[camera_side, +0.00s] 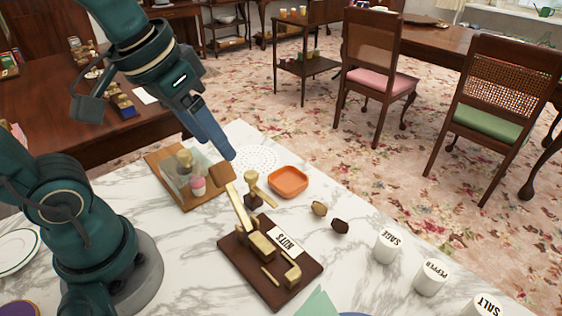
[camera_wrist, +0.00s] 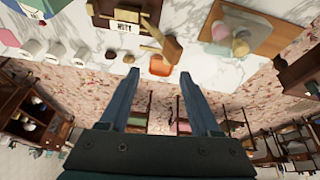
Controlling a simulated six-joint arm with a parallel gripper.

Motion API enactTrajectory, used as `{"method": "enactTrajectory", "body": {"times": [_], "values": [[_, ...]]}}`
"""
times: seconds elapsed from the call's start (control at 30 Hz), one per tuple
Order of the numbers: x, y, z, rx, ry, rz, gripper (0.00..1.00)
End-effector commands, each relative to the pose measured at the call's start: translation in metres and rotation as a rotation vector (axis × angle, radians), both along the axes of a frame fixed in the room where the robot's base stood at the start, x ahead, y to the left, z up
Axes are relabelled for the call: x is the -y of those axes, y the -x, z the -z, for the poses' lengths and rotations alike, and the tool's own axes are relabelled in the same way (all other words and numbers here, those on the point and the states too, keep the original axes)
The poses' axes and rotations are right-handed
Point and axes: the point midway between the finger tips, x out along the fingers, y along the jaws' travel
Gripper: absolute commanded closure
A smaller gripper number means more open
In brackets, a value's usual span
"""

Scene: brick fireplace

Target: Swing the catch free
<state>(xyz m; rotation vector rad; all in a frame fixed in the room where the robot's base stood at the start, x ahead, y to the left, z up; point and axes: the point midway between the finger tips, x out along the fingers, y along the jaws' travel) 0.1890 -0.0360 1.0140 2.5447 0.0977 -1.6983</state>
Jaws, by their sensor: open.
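My gripper (camera_side: 226,150) is open and empty, its blue fingers pointing down above the far side of the marble table. In the wrist view its fingers (camera_wrist: 160,74) are spread wide with nothing between them. A brass lever device (camera_side: 262,244) with a "NUTS" label stands on a dark wooden board (camera_side: 236,262), below the gripper in the side view. I cannot tell which part is the catch.
A small brass-and-wood piece (camera_side: 252,190) stands beside an orange dish (camera_side: 288,181). Two nuts (camera_side: 320,208) lie farther right. White jars labelled sage (camera_side: 388,246), pepper (camera_side: 431,277) and salt line the right side. Bare marble lies between them and the dark board.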

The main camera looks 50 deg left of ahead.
Motion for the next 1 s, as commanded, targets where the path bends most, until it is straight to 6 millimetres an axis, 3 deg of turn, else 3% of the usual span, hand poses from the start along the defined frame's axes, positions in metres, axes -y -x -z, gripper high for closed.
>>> {"method": "enactTrajectory", "body": {"times": [0.33, 0.83, 1.0], "values": [[0.004, 0.023, 0.012, 0.079, -0.017, 0.053, 0.36], [0.004, 0.027, 0.016, 0.09, -0.022, 0.065, 0.36], [0.004, 0.032, 0.027, 0.097, -0.036, 0.096, 0.36]]}}
